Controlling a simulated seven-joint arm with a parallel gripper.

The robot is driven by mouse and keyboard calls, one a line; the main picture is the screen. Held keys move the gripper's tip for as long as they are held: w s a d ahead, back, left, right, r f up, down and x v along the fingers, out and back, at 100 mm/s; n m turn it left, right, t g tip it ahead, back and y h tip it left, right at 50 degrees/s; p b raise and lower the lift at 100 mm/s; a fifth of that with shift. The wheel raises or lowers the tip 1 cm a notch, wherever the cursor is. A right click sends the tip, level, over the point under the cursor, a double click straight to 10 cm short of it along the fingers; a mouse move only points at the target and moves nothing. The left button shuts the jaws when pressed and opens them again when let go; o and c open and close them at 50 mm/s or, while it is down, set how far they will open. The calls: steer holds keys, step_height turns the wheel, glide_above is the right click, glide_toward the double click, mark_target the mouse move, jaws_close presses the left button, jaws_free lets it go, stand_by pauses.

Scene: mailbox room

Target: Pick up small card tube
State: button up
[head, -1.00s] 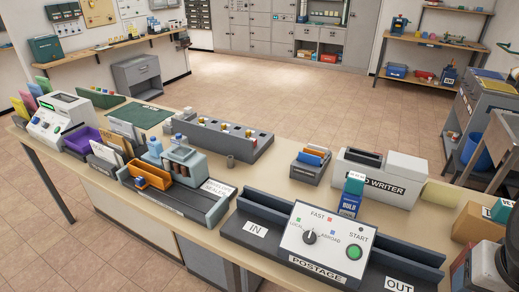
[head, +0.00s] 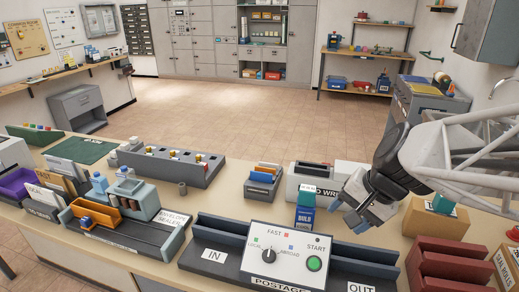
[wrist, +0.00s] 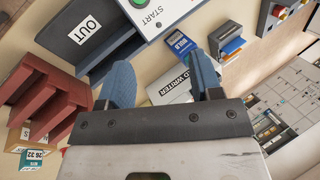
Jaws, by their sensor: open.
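A small grey-brown upright cylinder (head: 182,188), which looks like the small card tube, stands on the counter (head: 228,205) in the head view. It is in front of the long grey block and right of the envelope sealer. My gripper (head: 350,215) is at the right of the head view, above the counter near the postage machine and label writer. It is well to the right of the tube and apart from it. In the wrist view its two blue fingers (wrist: 160,68) are spread with nothing between them. I cannot make out the tube in the wrist view.
Red racks (head: 450,270) stand at right.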

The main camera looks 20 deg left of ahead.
mark_target(184, 188)
steer(key=w+a+f+m+y, duration=0.25)
steer(key=w+a, duration=0.35)
steer(key=a, duration=0.4)
steer(key=w+a+f+m+y, duration=0.25)
steer(key=w+a, duration=0.35)
steer(key=a, duration=0.3)
steer(key=w+a+f+m+y, duration=0.1)
steer(key=w+a+f+m, duration=0.15)
steer(key=w+a, duration=0.55)
steer(key=w+a+f+m, duration=0.1)
steer(key=a+f+m, duration=0.2)
steer(key=a+f, duration=0.2)
steer(key=w+a+f+m+y, duration=0.1)
steer(key=a+f+m, duration=0.2)
steer(key=a, duration=0.7)
steer(key=w+a+f+m+t+y, duration=0.1)
steer(key=a+f+m, duration=0.2)
steer(key=a+f, duration=0.4)
steer(key=shift+w+a, duration=0.4)
steer(key=shift+a, duration=0.25)
steer(key=shift+a+f+m, duration=0.25)
steer(key=shift+a+m, duration=0.05)
steer(key=shift+m, duration=0.05)
steer(key=shift+x, duration=0.75)
steer(key=shift+w+a+f, duration=0.15)
steer(key=shift+a+f, duration=0.05)
steer(key=shift+a, duration=0.3)
steer(key=shift+a, duration=0.1)
